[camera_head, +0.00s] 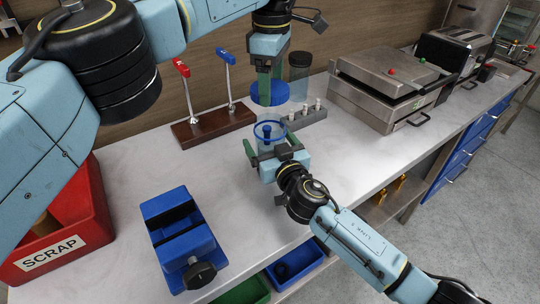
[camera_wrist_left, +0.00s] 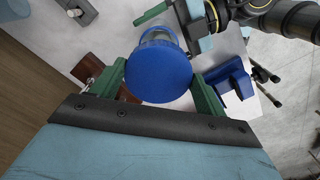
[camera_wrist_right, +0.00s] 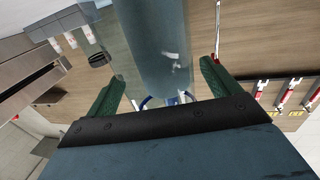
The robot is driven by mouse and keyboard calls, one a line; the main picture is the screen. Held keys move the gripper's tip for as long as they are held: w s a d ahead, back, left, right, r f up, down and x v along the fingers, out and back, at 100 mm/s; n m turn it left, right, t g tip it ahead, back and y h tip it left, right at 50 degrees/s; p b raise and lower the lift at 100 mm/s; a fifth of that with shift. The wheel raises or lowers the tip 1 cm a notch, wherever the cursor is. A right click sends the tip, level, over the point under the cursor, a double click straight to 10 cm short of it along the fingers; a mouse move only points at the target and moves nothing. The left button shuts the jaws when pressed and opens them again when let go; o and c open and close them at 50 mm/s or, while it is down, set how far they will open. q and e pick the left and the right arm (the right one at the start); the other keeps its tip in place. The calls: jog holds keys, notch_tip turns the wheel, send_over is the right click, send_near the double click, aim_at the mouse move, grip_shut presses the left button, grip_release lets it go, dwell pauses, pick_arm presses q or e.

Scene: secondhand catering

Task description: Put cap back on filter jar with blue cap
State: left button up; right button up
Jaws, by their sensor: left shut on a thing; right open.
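A round blue cap (camera_head: 269,94) is held in my left gripper (camera_head: 268,83), above the clear filter jar. The left wrist view shows the cap (camera_wrist_left: 158,72) between the green fingers, which are shut on it. The filter jar (camera_head: 266,146) is transparent with a blue ring at its open top, and it looks upright on the counter. The cap is apart from the rim, above it. My right gripper (camera_head: 268,152) is open, with a finger on each side of the jar. The right wrist view shows a clear cylinder (camera_wrist_right: 155,45) between its fingers. The jar's base is hidden.
A wooden stand with red and blue taps (camera_head: 213,122) is left. A blue vise (camera_head: 180,235), red scrap bin (camera_head: 62,245) and steel press (camera_head: 385,85) flank the counter.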

aim_at(272, 114)
jog(key=shift+c, duration=0.3)
jog(key=c, duration=1.4)
pick_arm(q)
jog(key=shift+f, duration=2.45)
jog(key=shift+f, duration=0.9)
jog(key=shift+f, duration=0.55)
